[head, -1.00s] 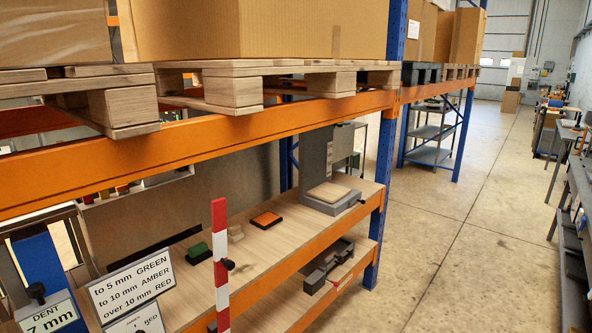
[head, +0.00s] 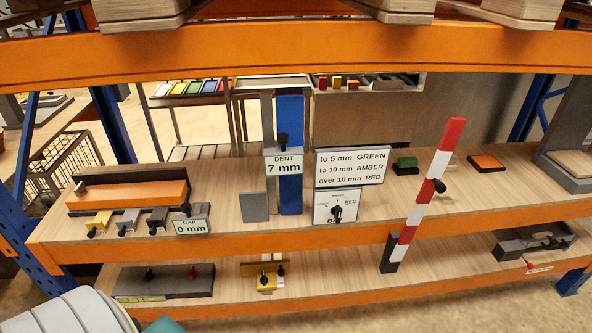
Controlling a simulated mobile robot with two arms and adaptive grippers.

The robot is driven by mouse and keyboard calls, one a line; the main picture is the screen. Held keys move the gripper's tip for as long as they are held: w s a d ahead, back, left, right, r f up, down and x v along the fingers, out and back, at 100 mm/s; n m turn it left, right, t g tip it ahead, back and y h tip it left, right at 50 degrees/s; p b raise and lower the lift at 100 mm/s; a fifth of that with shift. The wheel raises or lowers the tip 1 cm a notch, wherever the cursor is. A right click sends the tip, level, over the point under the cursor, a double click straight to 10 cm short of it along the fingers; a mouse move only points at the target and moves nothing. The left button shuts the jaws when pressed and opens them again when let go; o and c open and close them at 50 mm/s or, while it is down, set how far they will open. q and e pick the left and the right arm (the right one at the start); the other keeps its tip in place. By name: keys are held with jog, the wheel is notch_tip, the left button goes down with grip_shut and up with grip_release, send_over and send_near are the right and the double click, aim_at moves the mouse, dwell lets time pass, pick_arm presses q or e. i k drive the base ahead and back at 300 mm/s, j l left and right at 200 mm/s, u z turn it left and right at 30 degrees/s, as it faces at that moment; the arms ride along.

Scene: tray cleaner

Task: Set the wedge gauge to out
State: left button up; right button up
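The part that looks like the wedge gauge sits on the upper shelf at the left. It has an orange block (head: 130,194) in a dark frame, with a row of small pieces with black knobs in front: a yellow one (head: 98,222), a grey one (head: 127,220) and a dark one (head: 157,218). A sign (head: 191,226) beside it reads GAP 0 mm. I cannot tell which piece is the wedge or how it is set. Neither gripper is in view.
A red-and-white striped post (head: 430,190) leans in front of the shelf. An orange beam (head: 300,45) crosses above.

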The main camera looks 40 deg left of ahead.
aim_at(283, 160)
jog(key=u, duration=1.15)
